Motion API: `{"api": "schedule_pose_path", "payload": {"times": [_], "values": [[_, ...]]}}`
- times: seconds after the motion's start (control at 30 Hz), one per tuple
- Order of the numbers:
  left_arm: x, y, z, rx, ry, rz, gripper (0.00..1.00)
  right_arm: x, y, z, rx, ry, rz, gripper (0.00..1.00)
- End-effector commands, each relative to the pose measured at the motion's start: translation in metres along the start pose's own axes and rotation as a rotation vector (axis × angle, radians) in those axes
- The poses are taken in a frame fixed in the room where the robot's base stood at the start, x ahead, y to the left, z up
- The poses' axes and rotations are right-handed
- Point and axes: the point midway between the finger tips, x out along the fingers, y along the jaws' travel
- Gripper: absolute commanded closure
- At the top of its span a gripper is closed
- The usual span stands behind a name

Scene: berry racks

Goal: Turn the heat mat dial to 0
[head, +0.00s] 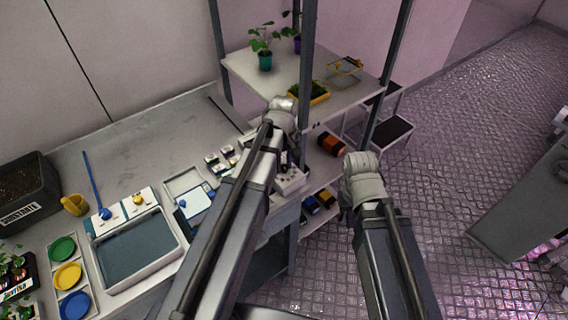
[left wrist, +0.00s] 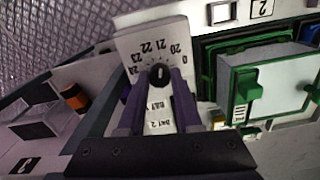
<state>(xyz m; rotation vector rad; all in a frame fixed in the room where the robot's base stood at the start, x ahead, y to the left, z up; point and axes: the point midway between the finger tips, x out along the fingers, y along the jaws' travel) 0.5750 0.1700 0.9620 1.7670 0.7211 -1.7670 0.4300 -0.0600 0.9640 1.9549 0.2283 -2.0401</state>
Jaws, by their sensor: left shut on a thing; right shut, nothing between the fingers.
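The heat mat dial (left wrist: 160,76) is a small black knob with a white mark, on a white panel (left wrist: 125,45) printed with 20 to 24 and a 0. I cannot tell which number the mark points to. My left gripper (left wrist: 159,88) has its purple fingers on both sides of the knob, shut on it. In the head view, the white control box (head: 291,184) is partly behind my left arm, and my left gripper (head: 287,155) is mostly hidden there. My right gripper (head: 346,204) is apart from it, to the right, shut, its fingers barely visible.
A rack shelf (head: 240,68) with potted plants and a yellow tray (head: 308,93) stands behind. The bench at left holds a grey tray (head: 133,285), coloured discs and a black planter (head: 25,190). A green-framed case (left wrist: 240,92) sits close to my left gripper. Open floor lies right.

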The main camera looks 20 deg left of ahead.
Motion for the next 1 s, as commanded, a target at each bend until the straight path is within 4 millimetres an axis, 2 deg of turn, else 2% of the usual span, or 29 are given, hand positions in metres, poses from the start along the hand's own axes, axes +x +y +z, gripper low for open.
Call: {"api": "schedule_pose_path", "payload": {"times": [0.37, 1.0], "values": [[0.0001, -0.0001, 0.0001, 0.158, 0.0, 0.0, 1.0, 0.0001, 0.0, 0.0, 0.0, 0.0, 0.0, 1.0], [0.0001, -0.0001, 0.0001, 0.743, 0.0, 0.0, 1.0, 0.0001, 0.0, 0.0, 0.0, 0.0, 0.0, 1.0]]}}
